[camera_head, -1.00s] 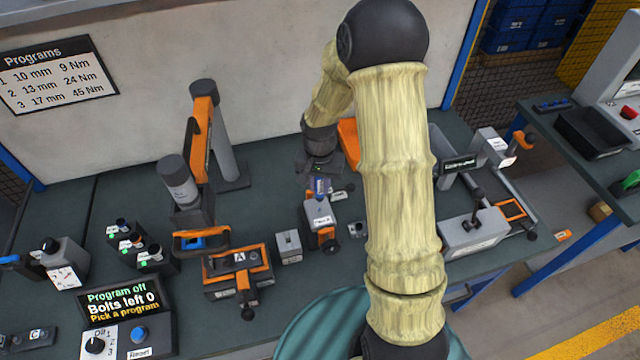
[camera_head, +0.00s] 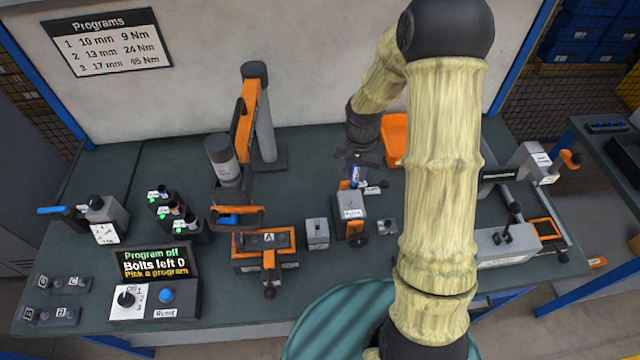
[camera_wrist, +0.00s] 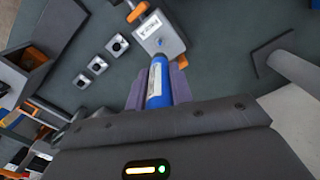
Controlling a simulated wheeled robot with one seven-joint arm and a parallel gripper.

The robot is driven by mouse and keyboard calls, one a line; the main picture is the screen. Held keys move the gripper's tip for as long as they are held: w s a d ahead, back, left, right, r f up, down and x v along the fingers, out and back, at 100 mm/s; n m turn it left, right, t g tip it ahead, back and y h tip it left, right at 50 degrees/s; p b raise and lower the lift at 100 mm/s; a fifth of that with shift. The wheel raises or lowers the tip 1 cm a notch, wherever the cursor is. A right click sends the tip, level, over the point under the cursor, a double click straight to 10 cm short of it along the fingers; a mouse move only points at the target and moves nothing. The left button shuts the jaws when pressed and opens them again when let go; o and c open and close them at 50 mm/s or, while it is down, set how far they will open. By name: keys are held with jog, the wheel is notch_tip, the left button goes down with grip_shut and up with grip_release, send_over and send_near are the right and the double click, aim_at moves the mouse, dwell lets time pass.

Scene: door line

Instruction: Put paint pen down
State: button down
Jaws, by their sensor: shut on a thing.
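The paint pen is a blue cylinder with a pale label, clearest in the wrist view (camera_wrist: 158,84). My gripper (camera_wrist: 157,92) is shut on it, with a purple-grey finger on each side. In the head view the gripper (camera_head: 357,168) is at the back middle of the bench, and the pen (camera_head: 356,175) shows small below it. The pen's far end points toward a grey labelled block (camera_head: 350,205). I cannot tell whether the pen touches anything beneath it.
An orange bin (camera_head: 394,140) stands behind my arm. An orange-and-grey tool stand (camera_head: 262,120) is at left. Bare green bench top (camera_head: 310,150) lies between stand and gripper.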

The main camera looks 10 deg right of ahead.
jog(key=f+n, duration=0.1)
jog(key=w+f+n, duration=0.1)
jog(key=f+n, duration=0.1)
jog(key=w+f+n, duration=0.1)
jog(key=n, duration=0.1)
jog(key=shift+w+f, duration=0.1)
jog(key=shift+f, duration=0.15)
jog(key=shift+d, duration=0.15)
